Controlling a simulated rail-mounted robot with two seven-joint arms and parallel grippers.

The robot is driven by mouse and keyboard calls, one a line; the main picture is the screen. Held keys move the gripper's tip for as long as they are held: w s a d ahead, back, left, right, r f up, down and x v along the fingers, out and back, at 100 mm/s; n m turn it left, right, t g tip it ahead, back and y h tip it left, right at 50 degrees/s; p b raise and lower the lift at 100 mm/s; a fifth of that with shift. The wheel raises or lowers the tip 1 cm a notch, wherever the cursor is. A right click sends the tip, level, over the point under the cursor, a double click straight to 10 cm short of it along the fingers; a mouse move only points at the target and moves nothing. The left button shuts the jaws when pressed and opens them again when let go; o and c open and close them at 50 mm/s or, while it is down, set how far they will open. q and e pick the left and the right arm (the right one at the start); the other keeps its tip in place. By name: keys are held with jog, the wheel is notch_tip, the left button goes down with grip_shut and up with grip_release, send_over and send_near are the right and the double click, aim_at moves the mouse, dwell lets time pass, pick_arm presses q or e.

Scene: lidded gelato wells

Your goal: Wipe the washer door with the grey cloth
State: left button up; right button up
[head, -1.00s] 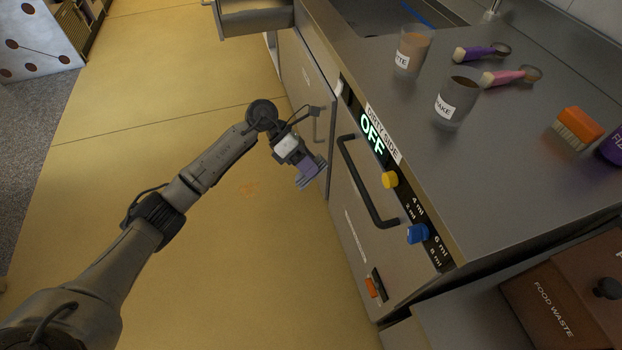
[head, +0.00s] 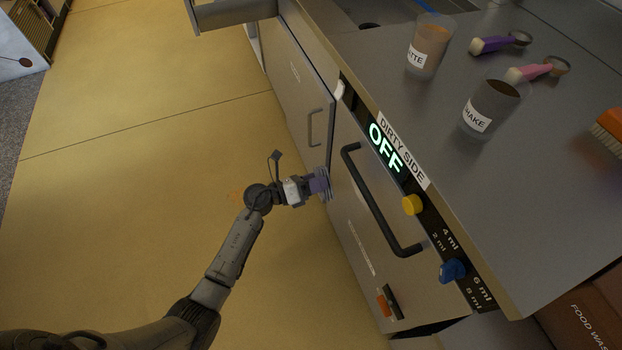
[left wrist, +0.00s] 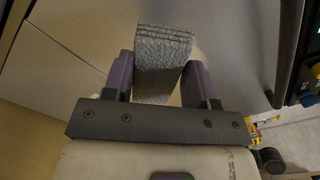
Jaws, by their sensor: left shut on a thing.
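My left gripper (head: 322,185) is shut on the grey cloth (left wrist: 162,58), a folded block held between its purple fingers in the left wrist view. In the head view the cloth is mostly hidden at the fingertips. The washer door (head: 355,215) is the grey front panel with a black bar handle (head: 378,205), under a lit display reading OFF (head: 386,149). The gripper is at the door's left edge, left of the handle. I cannot tell whether the cloth touches the door. My right gripper is not in view.
A yellow knob (head: 412,205) and a blue knob (head: 452,270) stick out of the control strip. An open drawer (head: 235,14) juts out at the top. The floor (head: 120,200) is clear.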

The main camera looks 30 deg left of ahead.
aim_at(329, 178)
pick_arm(q)
jog(key=shift+b+x, duration=0.6)
jog(key=shift+x, duration=1.3)
jog(key=shift+w+d, duration=0.4)
jog(key=shift+w+d, duration=0.25)
jog(key=shift+w, duration=0.05)
jog(key=shift+w+d+b, duration=0.3)
jog(key=shift+w+d, duration=0.05)
jog(key=shift+w, duration=0.05)
jog(key=shift+s+d+r, duration=0.1)
jog(key=shift+s, duration=0.05)
jog(key=s+d+p, duration=0.2)
jog(key=shift+s+d, duration=0.3)
jog(key=shift+d, duration=0.05)
